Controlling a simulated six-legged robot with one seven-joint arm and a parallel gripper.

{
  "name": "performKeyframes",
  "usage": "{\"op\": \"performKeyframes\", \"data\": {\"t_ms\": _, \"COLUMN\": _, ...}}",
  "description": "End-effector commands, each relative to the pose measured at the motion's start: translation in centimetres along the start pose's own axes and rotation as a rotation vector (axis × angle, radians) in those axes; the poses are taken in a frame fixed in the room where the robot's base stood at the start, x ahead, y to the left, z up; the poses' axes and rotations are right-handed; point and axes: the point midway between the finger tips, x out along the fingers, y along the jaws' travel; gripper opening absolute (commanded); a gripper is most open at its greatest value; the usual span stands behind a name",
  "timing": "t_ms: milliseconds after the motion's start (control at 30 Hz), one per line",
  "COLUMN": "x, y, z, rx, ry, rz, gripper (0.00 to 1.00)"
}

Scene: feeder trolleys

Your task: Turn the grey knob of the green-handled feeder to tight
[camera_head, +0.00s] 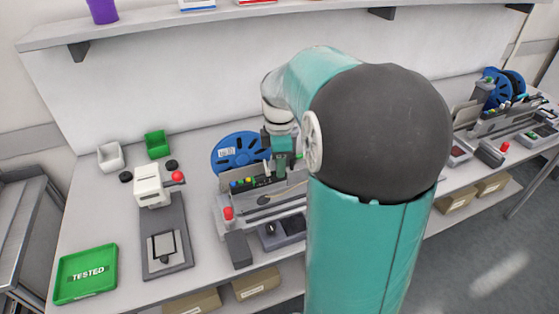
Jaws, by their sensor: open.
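A grey feeder station (228,212) stands on the bench in the middle, with small coloured parts along its top. A small bit of green shows beside my gripper and may belong to the green-handled feeder; I cannot tell for sure. The grey knob cannot be made out; it is too small or hidden behind my arm and gripper. My gripper (281,174) points down over the right part of the station, close to it. It is open, and I see nothing held in it. Whether it touches anything is unclear. My large teal arm covers the station's right side.
A blue reel (231,151) stands behind the station. A white press (151,188) with a red knob and a green TESTED tray (87,275) are at left. Small bins (156,145) are at the back. Another station (480,125) is at far right. A shelf (160,30) runs above.

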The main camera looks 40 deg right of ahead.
Motion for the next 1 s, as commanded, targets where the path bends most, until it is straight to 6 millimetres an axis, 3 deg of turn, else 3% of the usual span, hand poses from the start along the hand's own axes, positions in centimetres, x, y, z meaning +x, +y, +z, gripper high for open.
{"op": "performKeyframes", "data": {"t_ms": 67, "x": -0.01, "y": 0.00, "z": 0.00, "rx": 0.000, "ry": 0.000, "rz": 0.000, "gripper": 0.41}}
{"op": "performKeyframes", "data": {"t_ms": 300, "x": -0.02, "y": -0.01, "z": 0.02, "rx": 0.000, "ry": 0.000, "rz": 0.000, "gripper": 0.00}}
{"op": "performKeyframes", "data": {"t_ms": 667, "x": -0.03, "y": -0.01, "z": 0.00, "rx": 0.040, "ry": 0.000, "rz": 0.000, "gripper": 0.00}}
{"op": "performKeyframes", "data": {"t_ms": 1000, "x": -0.04, "y": -0.02, "z": -0.08, "rx": 0.245, "ry": 0.001, "rz": 0.000, "gripper": 0.00}}
